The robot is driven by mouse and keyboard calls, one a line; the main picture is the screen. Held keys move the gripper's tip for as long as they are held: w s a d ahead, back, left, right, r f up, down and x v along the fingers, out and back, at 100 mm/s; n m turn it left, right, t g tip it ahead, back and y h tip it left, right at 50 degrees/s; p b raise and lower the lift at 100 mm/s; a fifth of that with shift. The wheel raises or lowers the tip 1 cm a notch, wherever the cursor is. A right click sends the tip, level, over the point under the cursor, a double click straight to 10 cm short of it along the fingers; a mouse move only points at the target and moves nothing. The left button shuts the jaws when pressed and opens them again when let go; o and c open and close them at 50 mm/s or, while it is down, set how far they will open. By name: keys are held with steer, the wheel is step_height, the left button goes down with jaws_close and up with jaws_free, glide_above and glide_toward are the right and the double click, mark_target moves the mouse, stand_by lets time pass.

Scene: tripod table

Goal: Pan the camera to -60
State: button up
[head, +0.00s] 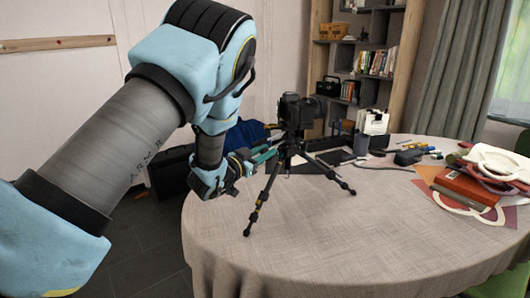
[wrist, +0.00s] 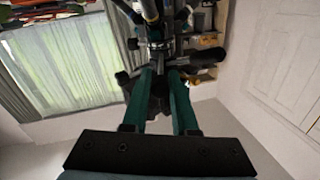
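The black camera (head: 297,110) sits upright on the black tripod (head: 287,150), which stands on the round table with its legs spread. A thin arm with a yellowish tip (head: 271,126) sticks out to the left just below the camera. My gripper (head: 270,155) is left of the tripod's upper part, fingers pointing right towards it. Its two teal fingers are apart. In the wrist view my gripper (wrist: 164,72) points at the dark tripod and camera parts (wrist: 158,35). Whether the fingertips touch any part is unclear.
The round table (head: 310,235) has a pale cloth and a clear front. Books (head: 466,186) and a white item (head: 493,160) lie at its right; small items lie at the back. A shelf (head: 365,60) stands behind, with curtains to the right. A dark case (head: 172,172) is left.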

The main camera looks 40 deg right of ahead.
jaws_close()
stand_by(0.9)
